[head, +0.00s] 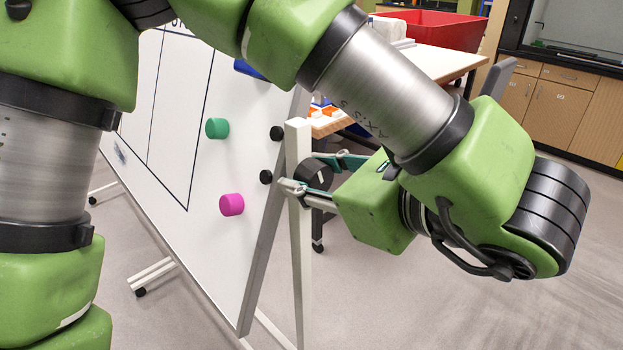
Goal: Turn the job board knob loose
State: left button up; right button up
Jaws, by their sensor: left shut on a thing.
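The job board (245,200) is a white panel with black ruled lines, tilted on a pale stand. The black round knob (318,174) sits at the stand's upright post, by the board's right edge, and has a white mark on its face. My left gripper (315,176) reaches it from the right, with one finger on each side, and is shut on it. The gripper's fingers hide parts of the knob's rim. My right gripper is not in view.
A green magnet (217,128), a magenta magnet (231,204) and a partly hidden blue one (249,70) are on the board. A table (440,62) with a red bin (432,28) stands behind my arm. The floor at right is clear.

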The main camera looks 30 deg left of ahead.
pick_arm(q)
jog(key=o, duration=1.1)
jog(key=shift+f, duration=0.1)
jog(key=v, duration=1.2)
